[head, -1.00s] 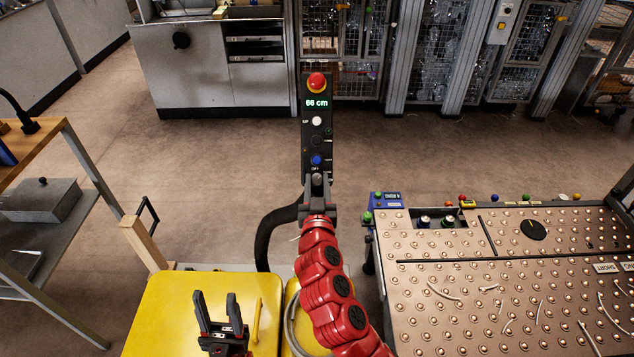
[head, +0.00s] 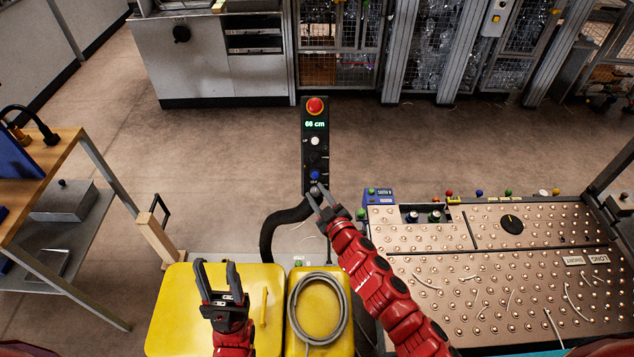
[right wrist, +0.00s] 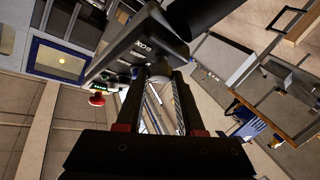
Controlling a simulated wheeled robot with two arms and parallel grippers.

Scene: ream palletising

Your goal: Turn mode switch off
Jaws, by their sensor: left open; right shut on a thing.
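The black control post (head: 316,155) stands upright in the middle of the head view. My left gripper (head: 217,268) is open and empty above a yellow lid.
Yellow lids (head: 170,310) lie in front, one with a coiled grey cable (head: 345,312). A ball-studded table (head: 450,265) stands at right, a wooden-topped bench (head: 45,165) at left. A black hose (head: 268,235) curves beside the post. Open floor lies behind.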

